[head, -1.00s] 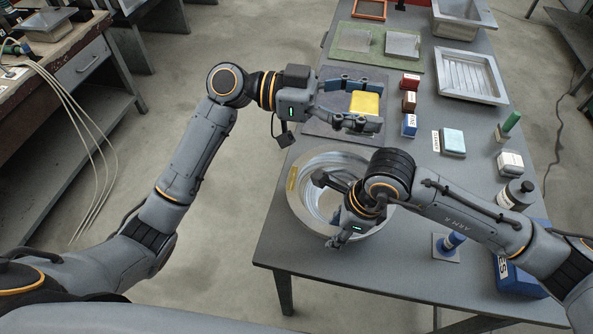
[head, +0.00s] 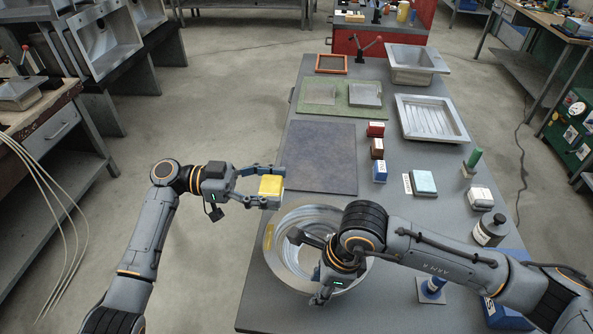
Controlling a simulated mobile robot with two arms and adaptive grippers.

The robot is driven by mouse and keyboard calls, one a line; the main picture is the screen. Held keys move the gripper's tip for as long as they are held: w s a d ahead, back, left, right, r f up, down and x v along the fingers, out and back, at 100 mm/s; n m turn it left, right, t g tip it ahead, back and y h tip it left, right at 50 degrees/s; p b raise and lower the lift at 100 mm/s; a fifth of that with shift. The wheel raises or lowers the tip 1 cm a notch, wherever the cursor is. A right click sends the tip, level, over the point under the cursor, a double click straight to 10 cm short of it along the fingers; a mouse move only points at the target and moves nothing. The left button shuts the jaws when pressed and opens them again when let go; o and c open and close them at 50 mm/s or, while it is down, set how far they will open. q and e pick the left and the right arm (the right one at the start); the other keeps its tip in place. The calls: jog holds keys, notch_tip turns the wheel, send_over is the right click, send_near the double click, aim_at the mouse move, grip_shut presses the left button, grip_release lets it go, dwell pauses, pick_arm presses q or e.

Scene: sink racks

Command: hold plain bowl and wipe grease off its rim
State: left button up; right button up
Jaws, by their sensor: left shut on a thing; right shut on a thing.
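The plain bowl (head: 281,267) is a wide, shiny metal bowl near the front left of the table. A yellowish patch (head: 268,238) shows on the left of its rim. My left gripper (head: 268,187) is shut on a yellow sponge (head: 271,185), held above and beyond the bowl's far left rim, apart from it. My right gripper (head: 308,270) reaches down over the bowl and is shut on it. My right wrist covers the bowl's right part, and the exact contact of the fingers is hidden.
A dark blue-grey mat (head: 318,155) lies bare beyond the bowl. Red (head: 376,129), brown (head: 377,148) and blue (head: 380,171) blocks stand to its right.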

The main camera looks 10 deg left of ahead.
pick_arm(q)
jog(key=shift+a+f, duration=0.25)
jog(key=shift+f, duration=0.25)
pick_arm(e)
jog(key=shift+s+f, duration=0.15)
pick_arm(q)
jog(key=shift+f, duration=3.2)
jog(key=shift+s+f, duration=0.45)
jog(key=shift+f, duration=0.15)
jog(key=shift+s+d, duration=0.2)
jog(key=shift+s, duration=3.2)
jog(key=shift+w+a, duration=0.2)
jog(key=shift+w, duration=3.7)
jog(key=shift+s+r, duration=0.1)
jog(key=shift+r, duration=4)
jog(key=shift+f, duration=0.1)
pick_arm(e)
jog(key=o, duration=1.1)
jog(key=shift+w, duration=0.2)
